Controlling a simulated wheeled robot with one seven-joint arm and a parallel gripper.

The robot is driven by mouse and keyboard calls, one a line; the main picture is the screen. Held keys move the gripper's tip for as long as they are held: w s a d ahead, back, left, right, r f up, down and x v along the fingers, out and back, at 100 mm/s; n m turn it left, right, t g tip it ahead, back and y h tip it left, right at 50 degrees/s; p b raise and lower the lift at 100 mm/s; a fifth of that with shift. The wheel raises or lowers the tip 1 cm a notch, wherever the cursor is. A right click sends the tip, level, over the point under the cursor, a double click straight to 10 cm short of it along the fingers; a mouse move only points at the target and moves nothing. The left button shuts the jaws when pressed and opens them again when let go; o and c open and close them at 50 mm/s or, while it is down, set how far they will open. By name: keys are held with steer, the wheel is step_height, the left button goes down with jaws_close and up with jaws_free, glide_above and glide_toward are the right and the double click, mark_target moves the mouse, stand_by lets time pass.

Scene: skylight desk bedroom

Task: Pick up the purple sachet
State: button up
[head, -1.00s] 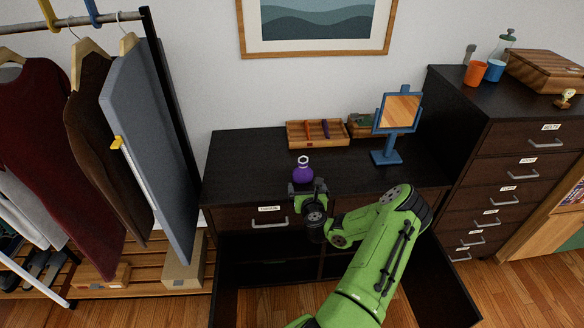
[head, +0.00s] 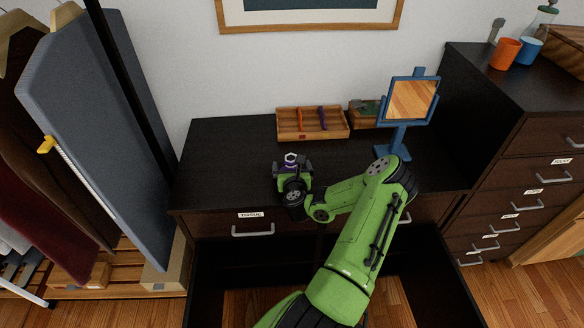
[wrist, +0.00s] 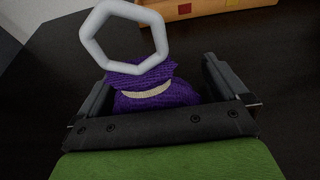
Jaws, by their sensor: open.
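The purple sachet (wrist: 150,92) stands on the dark desk top, with a cream tie around its neck and a pale grey ring at its top. In the wrist view it sits between the two open fingers of my gripper (wrist: 160,98), and its lower part is hidden behind the gripper's front edge. In the head view only the sachet's top (head: 291,160) shows above my gripper (head: 292,172), which is over the left part of the desk. I cannot tell whether either finger touches the sachet.
A wooden divided tray (head: 312,134) lies behind the sachet. A blue-framed mirror (head: 412,100) stands to the right, beside a small wooden box (head: 362,117). A taller drawer cabinet (head: 520,130) adjoins at right. The desk's left part (head: 215,160) is clear.

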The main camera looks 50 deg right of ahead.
steer(key=shift+w+a+r, duration=0.1)
steer(key=shift+a, duration=0.05)
steer(key=shift+s+a+r, duration=0.2)
steer(key=shift+a+r, duration=0.1)
steer(key=shift+a, duration=0.15)
steer(key=shift+s+a+r, duration=0.15)
steer(key=shift+c, duration=1.3)
steer(key=shift+d+f, duration=0.2)
steer(key=shift+d, duration=0.05)
steer(key=c, duration=0.5)
steer(key=shift+c, duration=0.6)
